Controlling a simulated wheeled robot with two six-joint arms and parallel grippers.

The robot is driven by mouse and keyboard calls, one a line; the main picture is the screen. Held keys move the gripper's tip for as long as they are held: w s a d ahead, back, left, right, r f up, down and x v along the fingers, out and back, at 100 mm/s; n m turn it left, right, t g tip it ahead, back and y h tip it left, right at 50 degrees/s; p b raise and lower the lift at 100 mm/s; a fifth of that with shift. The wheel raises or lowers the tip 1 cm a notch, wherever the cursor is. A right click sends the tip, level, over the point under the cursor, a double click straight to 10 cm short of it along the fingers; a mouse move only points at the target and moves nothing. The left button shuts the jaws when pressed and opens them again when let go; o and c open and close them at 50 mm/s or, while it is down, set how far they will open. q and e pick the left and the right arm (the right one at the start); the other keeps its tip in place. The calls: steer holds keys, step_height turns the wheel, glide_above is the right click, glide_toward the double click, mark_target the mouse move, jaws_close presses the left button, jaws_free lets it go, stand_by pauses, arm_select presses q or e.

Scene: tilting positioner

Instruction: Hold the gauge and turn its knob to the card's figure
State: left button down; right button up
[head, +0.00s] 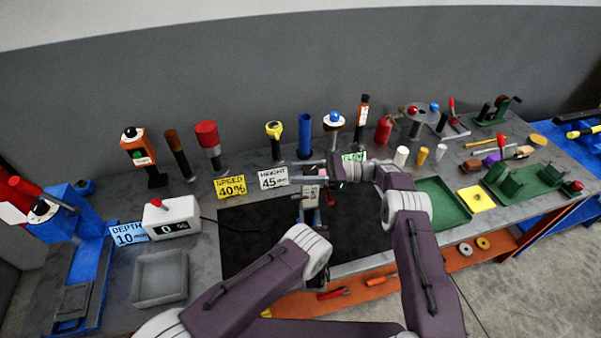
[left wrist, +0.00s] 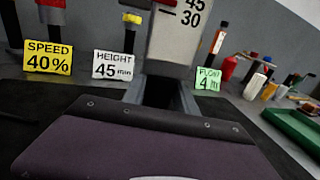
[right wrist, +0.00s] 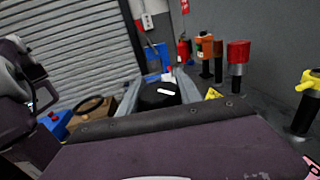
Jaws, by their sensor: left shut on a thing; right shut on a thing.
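The gauge (head: 311,191) is a pale grey upright body over the black mat. My right gripper (head: 336,170) reaches in from the right beside the gauge. In the right wrist view it is shut on a black knob (right wrist: 158,95) with a white line. Cards read HEIGHT 45 mm (head: 273,179), SPEED 40% (head: 229,187) and DEPTH 10 mm (head: 129,233). A green FLOW 4 card (left wrist: 208,80) stands right.
A white box with a 0 % display (head: 171,218) and a grey tray (head: 160,278) are at the left. Several upright tools stand along the back. Bare black mat (head: 250,235) lies left of the gauge.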

steer(key=o, duration=1.4)
steer(key=shift+c, duration=0.2)
step_height(320, 180, up, 10)
